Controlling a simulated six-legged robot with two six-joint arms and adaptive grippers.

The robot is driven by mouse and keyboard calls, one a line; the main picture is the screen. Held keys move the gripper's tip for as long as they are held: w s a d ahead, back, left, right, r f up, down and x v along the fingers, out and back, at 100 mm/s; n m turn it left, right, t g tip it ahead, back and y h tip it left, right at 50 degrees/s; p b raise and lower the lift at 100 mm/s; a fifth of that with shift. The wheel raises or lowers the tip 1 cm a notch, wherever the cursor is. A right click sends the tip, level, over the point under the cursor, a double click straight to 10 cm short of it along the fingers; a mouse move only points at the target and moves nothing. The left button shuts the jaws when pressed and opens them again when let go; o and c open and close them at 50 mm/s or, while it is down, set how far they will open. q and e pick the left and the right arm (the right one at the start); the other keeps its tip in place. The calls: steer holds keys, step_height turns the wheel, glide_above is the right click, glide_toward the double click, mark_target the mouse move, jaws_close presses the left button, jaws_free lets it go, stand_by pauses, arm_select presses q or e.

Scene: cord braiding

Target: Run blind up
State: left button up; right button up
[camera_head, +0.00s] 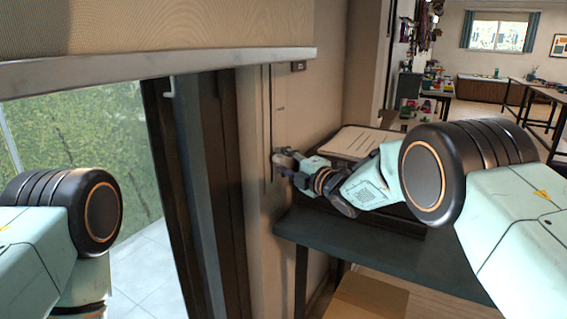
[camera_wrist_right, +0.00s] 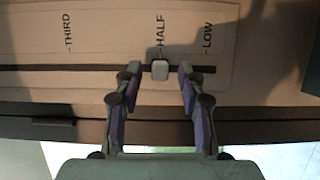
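The tan blind (camera_head: 170,25) hangs across the top of the window, and its pale bottom bar (camera_head: 150,66) runs above the outdoor view. A wall panel (camera_wrist_right: 110,30) carries the marks THIRD, HALF and LOW beside a dark slot (camera_wrist_right: 60,68). A small pale slider knob (camera_wrist_right: 160,70) sits in the slot at the HALF mark. My right gripper (camera_head: 282,163) is at the wall panel. In the right wrist view its fingers (camera_wrist_right: 160,85) are open on either side of the knob, with visible gaps to it. My left gripper is out of view; only its arm shows at lower left.
A dark table (camera_head: 370,248) stands below my right arm, with a tray of pale sheets (camera_head: 355,141) on it. A cardboard box (camera_head: 365,298) is underneath. The dark window frame (camera_head: 205,190) is left of the panel. Workbenches stand far back right.

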steer(key=shift+w+a, duration=0.25)
steer(key=shift+w, duration=0.1)
steer(key=shift+c, duration=0.3)
jaws_close()
stand_by(0.5)
